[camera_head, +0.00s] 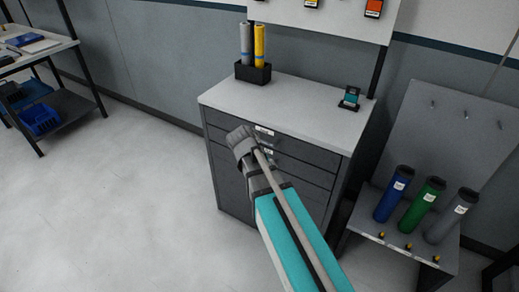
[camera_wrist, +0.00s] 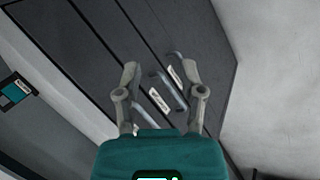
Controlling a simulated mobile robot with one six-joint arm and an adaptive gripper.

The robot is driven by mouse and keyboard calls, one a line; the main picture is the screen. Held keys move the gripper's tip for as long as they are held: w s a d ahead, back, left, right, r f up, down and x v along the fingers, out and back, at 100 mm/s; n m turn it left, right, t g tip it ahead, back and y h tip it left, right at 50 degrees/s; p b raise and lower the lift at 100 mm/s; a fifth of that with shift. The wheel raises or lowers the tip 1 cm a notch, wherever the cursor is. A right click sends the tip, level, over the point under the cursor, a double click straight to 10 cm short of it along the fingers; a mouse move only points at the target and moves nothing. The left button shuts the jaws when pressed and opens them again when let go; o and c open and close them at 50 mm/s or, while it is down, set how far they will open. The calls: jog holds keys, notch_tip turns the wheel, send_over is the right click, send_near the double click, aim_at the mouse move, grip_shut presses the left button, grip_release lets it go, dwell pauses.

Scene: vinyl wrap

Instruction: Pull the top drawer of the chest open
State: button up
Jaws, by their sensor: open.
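The grey chest (camera_head: 315,185) with a white top stands in the middle of the head view, its drawers looking shut. The top drawer (camera_head: 308,152) lies just under the white top and bears a white label (camera_head: 264,130). My gripper (camera_head: 238,137) is in front of the upper drawers and hides part of their fronts. In the wrist view my gripper (camera_wrist: 160,66) is open, with its fingers apart. The top drawer's handle is partly hidden by my gripper; I see no contact.
A black holder (camera_head: 253,73) with grey and yellow rolls and a small teal device (camera_head: 350,98) stand on the chest top. A rack with blue, green and grey tubes (camera_head: 427,202) stands at right. A table (camera_head: 35,50) is at far left. The floor before the chest is clear.

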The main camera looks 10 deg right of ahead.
jog(key=w+a+f+n+t+h+b, duration=0.25)
jog(key=w+h+b, duration=0.25)
jog(key=w+b, duration=0.3)
jog(key=n+t+h+b, duration=0.1)
jog(key=t+h+b, duration=0.25)
jog(key=b, duration=0.25)
send_near(259, 140)
jog(key=a, duration=0.3)
jog(key=shift+s+a+r+g, duration=0.2)
jog(key=shift+s+r+g, duration=0.05)
jog(key=shift+s+g, duration=0.15)
jog(key=shift+w+d, duration=0.1)
jog(key=b+x, duration=0.2)
jog(key=x, duration=1.1)
jog(key=shift+w+d, duration=0.1)
jog(key=shift+d, duration=0.25)
jog(key=shift+c, duration=0.3)
grip_shut()
